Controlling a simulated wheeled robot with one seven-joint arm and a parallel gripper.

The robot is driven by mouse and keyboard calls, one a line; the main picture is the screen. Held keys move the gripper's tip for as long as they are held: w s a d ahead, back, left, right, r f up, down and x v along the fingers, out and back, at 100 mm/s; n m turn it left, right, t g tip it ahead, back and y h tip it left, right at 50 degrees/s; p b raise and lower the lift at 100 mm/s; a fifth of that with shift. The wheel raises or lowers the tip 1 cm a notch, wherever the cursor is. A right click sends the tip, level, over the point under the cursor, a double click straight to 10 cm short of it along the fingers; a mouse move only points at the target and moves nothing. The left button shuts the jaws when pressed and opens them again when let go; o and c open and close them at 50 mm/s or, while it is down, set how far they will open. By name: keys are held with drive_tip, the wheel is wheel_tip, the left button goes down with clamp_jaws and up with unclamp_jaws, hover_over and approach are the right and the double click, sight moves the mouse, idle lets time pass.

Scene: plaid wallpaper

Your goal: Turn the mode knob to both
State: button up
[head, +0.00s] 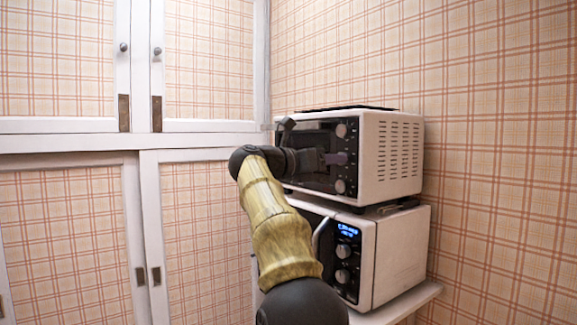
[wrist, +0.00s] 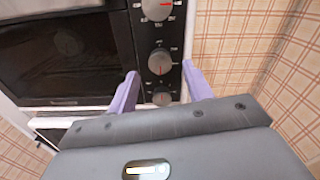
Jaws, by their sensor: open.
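A white toaster oven (head: 391,156) with a dark front sits on top of a microwave. Its right-hand panel has a column of round grey knobs; labels are too small to read, so I cannot tell which is the mode knob. In the wrist view the top knob (wrist: 157,8) has a red mark pointing right. The middle knob (wrist: 160,62) has a red mark pointing down. The bottom knob (wrist: 162,97) is partly hidden by my gripper. My gripper (wrist: 160,71) is open, its purple fingers on either side of the middle knob's column; contact is not visible.
The microwave (head: 395,258) with a lit blue display stands below on a white shelf (head: 405,303). White cabinets (head: 143,140) with plaid panels are at left. A plaid wall (head: 490,150) is close on the right. A dark flat tray (head: 350,107) lies on top of the oven.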

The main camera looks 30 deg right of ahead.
drive_tip(key=s+a+b, duration=0.1)
drive_tip(key=a, duration=1.4)
drive_tip(key=shift+a, duration=0.15)
